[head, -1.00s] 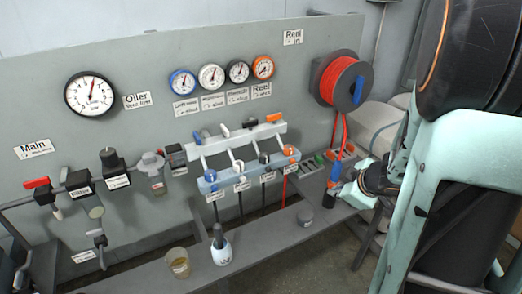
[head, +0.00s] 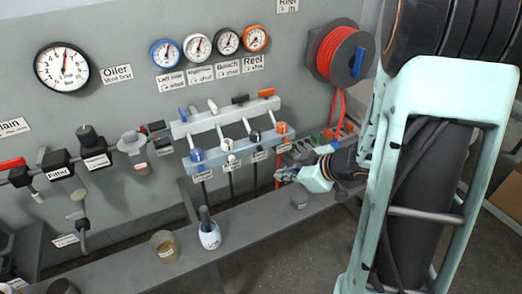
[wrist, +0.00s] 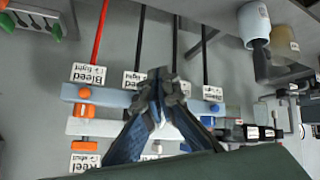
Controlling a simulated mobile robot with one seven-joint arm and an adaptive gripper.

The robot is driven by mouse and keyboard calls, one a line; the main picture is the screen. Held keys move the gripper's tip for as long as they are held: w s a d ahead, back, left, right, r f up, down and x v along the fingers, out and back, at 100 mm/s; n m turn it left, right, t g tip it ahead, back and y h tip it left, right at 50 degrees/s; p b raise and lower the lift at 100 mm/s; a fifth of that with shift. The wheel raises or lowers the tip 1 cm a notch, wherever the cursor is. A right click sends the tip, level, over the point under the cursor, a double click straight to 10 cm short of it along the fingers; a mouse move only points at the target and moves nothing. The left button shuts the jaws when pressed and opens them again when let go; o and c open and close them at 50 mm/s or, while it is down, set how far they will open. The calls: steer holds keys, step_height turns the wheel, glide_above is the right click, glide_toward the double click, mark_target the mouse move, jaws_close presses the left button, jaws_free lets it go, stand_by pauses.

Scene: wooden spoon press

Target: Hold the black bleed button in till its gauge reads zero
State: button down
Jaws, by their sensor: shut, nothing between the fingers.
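The black bleed button (head: 255,136) is on the light-blue lower rail (head: 240,148), between the white button (head: 228,146) and the orange button (head: 282,128). Its gauge, the black-rimmed one (head: 227,41), is on the panel; its needle is too small to read exactly. My gripper (head: 282,175) is shut and empty, in front of and below the orange end of the rail. In the wrist view my gripper (wrist: 158,86) overlaps the rail between the orange button (wrist: 85,92) and the blue button (wrist: 213,107). It hides the black button there; contact cannot be told.
A red hose reel (head: 340,55) is at the right. An upper lever rail (head: 222,117) sits behind the buttons.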

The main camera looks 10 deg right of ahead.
mark_target(260, 149)
steer(key=w+a, duration=0.2)
steer(key=w, duration=0.6)
steer(key=shift+a, duration=0.3)
steer(key=shift+w, duration=0.1)
steer(key=shift+w, duration=0.1)
stand_by(1.0)
steer(key=shift+w+a+p, duration=0.15)
steer(key=shift+w+p, duration=0.15)
steer(key=shift+w+a+p, duration=0.15)
steer(key=shift+w+p, duration=0.2)
steer(key=shift+w, duration=0.15)
stand_by(0.7)
stand_by(2.1)
steer(key=shift+s+d, duration=0.3)
steer(key=shift+s, duration=0.6)
